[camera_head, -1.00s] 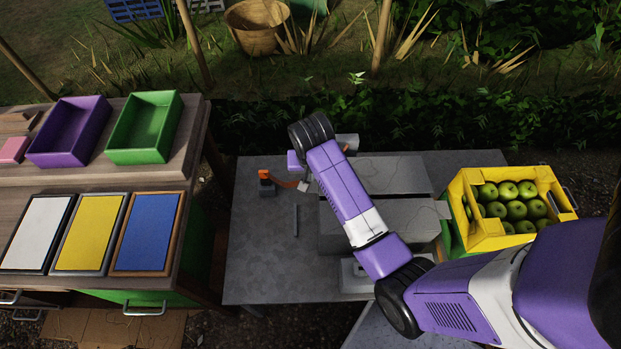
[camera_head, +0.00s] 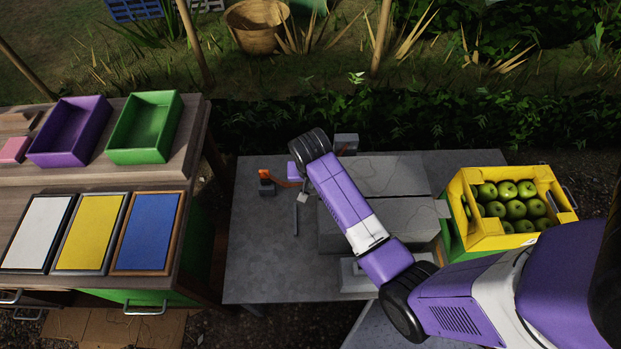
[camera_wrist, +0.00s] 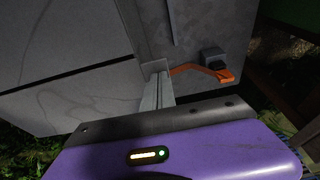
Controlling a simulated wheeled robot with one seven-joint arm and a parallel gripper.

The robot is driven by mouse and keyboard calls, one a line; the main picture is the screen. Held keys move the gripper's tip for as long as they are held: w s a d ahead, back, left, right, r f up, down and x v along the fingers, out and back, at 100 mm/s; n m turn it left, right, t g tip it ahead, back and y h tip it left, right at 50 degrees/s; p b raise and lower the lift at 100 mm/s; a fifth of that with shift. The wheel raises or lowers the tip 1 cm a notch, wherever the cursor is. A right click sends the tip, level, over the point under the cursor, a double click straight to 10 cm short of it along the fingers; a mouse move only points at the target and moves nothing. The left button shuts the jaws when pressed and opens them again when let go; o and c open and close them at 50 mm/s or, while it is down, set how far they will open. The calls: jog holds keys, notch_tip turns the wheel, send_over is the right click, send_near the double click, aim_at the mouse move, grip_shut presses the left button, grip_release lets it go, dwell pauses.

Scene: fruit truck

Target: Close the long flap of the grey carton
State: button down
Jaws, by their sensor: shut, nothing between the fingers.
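The grey carton (camera_head: 408,215) lies on the grey table, partly hidden behind my arm in the head view. Its top shows two broad grey panels, the far one (camera_head: 390,176) and the near one, with a seam between them. Both look roughly level, but I cannot tell how far each flap is folded. In the wrist view the panels (camera_wrist: 60,45) fill the left side, with the dark seam between them. My gripper (camera_head: 302,198) is shut and empty at the carton's left side. Its fingers (camera_wrist: 157,88) show beside the panel edges; contact is unclear.
A tool with an orange handle (camera_head: 265,175) and a thin grey rod (camera_head: 295,220) lie on the table (camera_head: 255,265) left of the carton. A yellow crate (camera_head: 490,240) of green apples stands at the right. The table's front left is clear.

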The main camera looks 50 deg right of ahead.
jog(key=shift+s+a+f, duration=0.1)
jog(key=shift+s+f, duration=0.3)
jog(key=shift+f, duration=0.05)
jog(key=shift+r, duration=0.1)
jog(key=shift+r+p, duration=0.3)
jog(key=shift+p, duration=0.35)
jog(key=shift+w+r+p, duration=0.2)
jog(key=shift+r+p, duration=0.55)
jog(key=shift+r, duration=0.1)
jog(key=p+v, duration=0.3)
jog(key=shift+w+d+r, duration=0.1)
jog(key=shift+w+d, duration=0.05)
jog(key=shift+d, duration=0.2)
jog(key=v, duration=0.9)
jog(key=shift+s+a+r+b, duration=0.25)
jog(key=shift+s+a+b, duration=0.1)
jog(key=shift+a+b, duration=0.1)
